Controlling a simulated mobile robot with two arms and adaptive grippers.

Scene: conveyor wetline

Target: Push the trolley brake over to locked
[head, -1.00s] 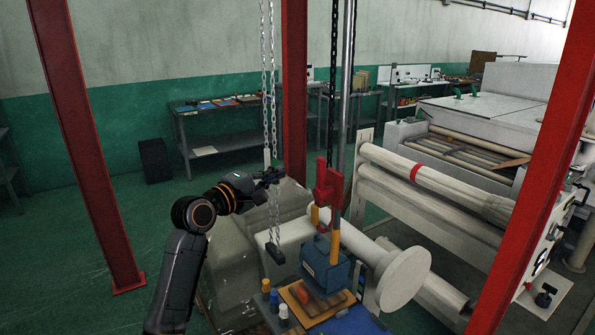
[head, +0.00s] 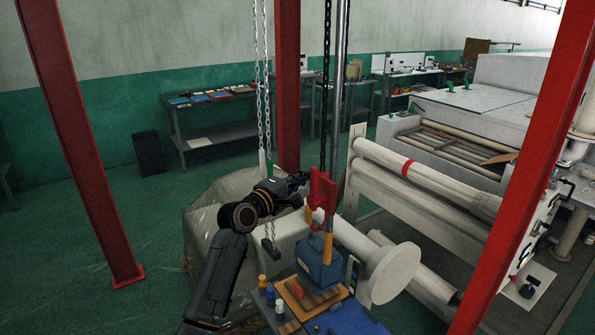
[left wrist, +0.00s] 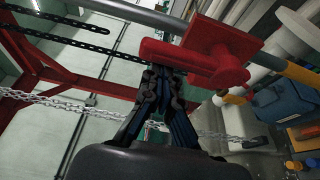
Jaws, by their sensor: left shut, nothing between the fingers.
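The red fitting (head: 322,190) on the vertical steel pole looks like the trolley brake. In the left wrist view it shows as a red plate with a thick red bar (left wrist: 185,62) reaching left. My left gripper (head: 303,180) comes from the left and is beside the fitting's left side. In the left wrist view my shut, empty fingers (left wrist: 160,78) point at the red bar and overlap its lower edge; I cannot tell whether they touch. My right gripper is in neither view.
Silver chains (head: 267,110) hang close to my left arm.

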